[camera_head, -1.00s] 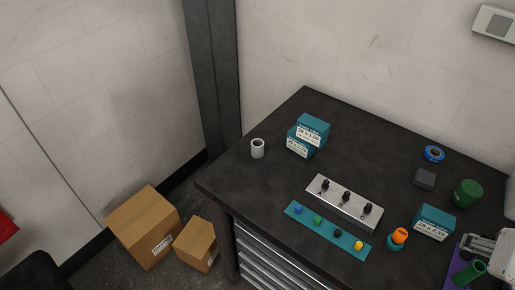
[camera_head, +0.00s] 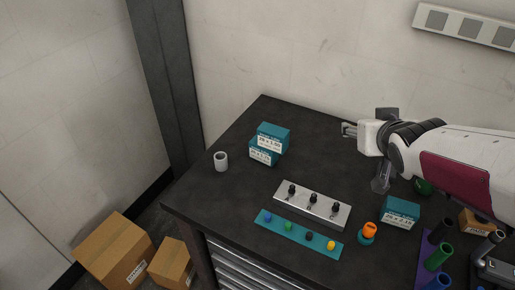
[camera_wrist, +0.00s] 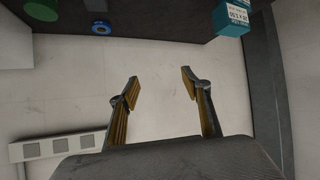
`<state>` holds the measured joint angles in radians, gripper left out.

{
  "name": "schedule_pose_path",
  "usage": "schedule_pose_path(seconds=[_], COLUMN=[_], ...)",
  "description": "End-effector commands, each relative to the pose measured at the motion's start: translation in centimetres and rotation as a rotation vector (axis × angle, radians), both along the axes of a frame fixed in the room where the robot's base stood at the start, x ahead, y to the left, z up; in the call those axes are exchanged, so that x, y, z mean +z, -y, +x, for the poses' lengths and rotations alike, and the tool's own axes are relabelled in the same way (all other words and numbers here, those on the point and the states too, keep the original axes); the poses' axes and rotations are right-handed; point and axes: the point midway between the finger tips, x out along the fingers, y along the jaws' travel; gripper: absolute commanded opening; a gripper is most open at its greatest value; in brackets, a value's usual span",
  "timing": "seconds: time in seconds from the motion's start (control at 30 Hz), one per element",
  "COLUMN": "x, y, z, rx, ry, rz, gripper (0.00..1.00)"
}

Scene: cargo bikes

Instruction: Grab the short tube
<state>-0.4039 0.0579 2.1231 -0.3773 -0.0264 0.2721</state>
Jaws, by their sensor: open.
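A short light-grey tube (camera_head: 221,161) stands upright on the dark table (camera_head: 205,195), near its left edge in the head view. My gripper (camera_head: 347,130) is above the table at the back right of the tube, well apart from it. The wrist view shows both fingers (camera_wrist: 160,78) spread with nothing between them and the pale wall behind. The tube does not show in the wrist view.
Stacked teal boxes (camera_head: 270,143) stand just right of the tube. A silver panel with knobs (camera_head: 312,205) and a teal strip (camera_head: 298,234) lie in front. Coloured tubes (camera_head: 438,257) stand at the right. Bare table surrounds the tube's front.

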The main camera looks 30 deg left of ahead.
Motion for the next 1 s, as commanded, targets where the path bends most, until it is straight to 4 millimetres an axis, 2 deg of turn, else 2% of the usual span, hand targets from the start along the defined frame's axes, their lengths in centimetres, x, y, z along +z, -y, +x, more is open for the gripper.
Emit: schedule_pose_path(seconds=[0.03, 0.2, 0.47, 0.8, 1.0], x=[-0.6, -1.8, -4.4, -8.5, -11.7], y=[-1.7, -6.9, -15.2, -25.5, -29.9], z=[0.5, 1.7, 2.0, -0.4, -2.8], rx=[0.028, 0.122, 0.272, 0.477, 0.593], ry=[0.008, 0.043, 0.081, 0.099, 0.091], rz=[0.008, 0.046, 0.115, 0.224, 0.267], gripper=[0.48, 0.48, 0.48, 0.48, 0.48])
